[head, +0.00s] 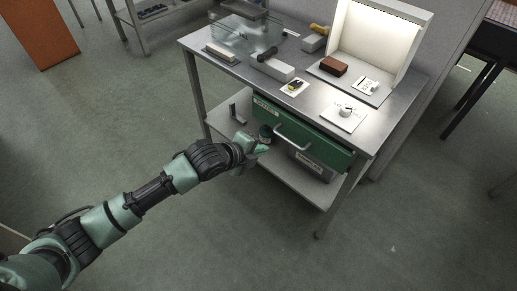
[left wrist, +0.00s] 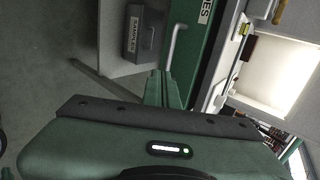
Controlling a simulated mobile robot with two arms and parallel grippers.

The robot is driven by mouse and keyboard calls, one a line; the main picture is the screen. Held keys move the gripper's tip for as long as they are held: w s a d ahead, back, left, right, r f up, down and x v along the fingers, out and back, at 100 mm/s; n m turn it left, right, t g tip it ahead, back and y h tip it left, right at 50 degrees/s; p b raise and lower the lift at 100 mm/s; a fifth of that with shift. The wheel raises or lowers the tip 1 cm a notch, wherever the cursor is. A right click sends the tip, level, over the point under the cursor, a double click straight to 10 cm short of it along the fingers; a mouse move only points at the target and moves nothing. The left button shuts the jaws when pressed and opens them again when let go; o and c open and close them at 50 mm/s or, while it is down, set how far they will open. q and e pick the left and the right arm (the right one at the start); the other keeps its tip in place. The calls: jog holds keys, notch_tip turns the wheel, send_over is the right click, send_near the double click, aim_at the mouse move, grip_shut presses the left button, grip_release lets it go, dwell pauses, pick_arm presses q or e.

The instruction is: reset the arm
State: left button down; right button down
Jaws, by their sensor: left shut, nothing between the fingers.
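My left arm reaches in from the left in the head view. Its left gripper (head: 263,149) is in front of the metal workbench, near the left part of the green drawer (head: 310,143). In the left wrist view the left gripper (left wrist: 160,74) is shut, with nothing between its fingers. The drawer's pale handle (head: 291,138) lies to the right of the fingertips and also shows in the left wrist view (left wrist: 177,45), apart from them. The drawer looks closed or nearly so; I cannot tell exactly. My right gripper is not in view.
On the metal workbench (head: 390,113) stand a lit white box (head: 378,40), a brown block (head: 333,66), a clear case (head: 245,36) and small items on cards. A grey labelled box (head: 312,165) sits on the lower shelf. The floor in front is clear.

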pick_arm(q)
jog(key=shift+s+a+r, duration=0.1)
jog(key=shift+s+r, duration=0.1)
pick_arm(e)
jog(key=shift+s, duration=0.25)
